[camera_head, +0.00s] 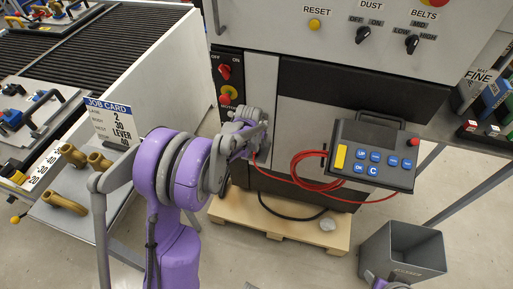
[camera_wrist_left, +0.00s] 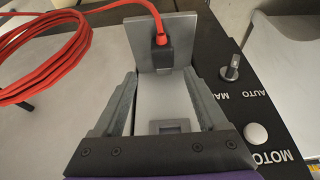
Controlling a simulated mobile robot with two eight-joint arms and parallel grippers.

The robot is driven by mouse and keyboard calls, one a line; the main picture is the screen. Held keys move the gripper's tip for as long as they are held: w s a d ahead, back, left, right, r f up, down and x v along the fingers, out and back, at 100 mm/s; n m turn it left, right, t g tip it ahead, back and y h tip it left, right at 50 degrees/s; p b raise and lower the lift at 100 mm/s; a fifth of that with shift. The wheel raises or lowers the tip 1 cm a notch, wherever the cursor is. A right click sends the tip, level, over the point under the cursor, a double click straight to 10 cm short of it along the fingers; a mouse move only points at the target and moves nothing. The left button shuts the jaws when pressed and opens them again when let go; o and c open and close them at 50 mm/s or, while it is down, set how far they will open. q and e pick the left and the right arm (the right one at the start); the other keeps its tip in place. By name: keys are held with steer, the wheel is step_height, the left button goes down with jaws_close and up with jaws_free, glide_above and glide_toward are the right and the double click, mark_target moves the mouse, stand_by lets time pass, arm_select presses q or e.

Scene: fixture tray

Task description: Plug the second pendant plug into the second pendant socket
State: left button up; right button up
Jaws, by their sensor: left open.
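My left gripper (camera_head: 250,133) is at the machine's left front, beside the switch panel. In the left wrist view, its open fingers (camera_wrist_left: 160,75) stand either side of a dark plug (camera_wrist_left: 168,52) with a red cable end on top. The plug is against a grey upright plate (camera_wrist_left: 135,45), near the fingertips and apart from both fingers. I cannot tell whether it is seated in anything. A small square recess (camera_wrist_left: 170,127) shows on the light surface between the fingers; I cannot tell if it is a socket. Only a bit of my right arm (camera_head: 385,282) shows at the bottom right.
A red cable (camera_head: 310,170) runs in loops to the blue-buttoned pendant (camera_head: 372,155) on the machine front. A switch panel (camera_wrist_left: 255,100) lies right of the gripper. A wooden pallet (camera_head: 280,226) is below, a grey bin (camera_head: 402,250) at right, a job-card table at left.

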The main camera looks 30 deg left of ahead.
mark_target(256, 146)
arm_select(q)
steer(key=x, duration=0.4)
steer(key=shift+s+a+f, duration=0.2)
steer(key=shift+a+f, duration=0.05)
steer(key=shift+f, duration=0.2)
jaws_close()
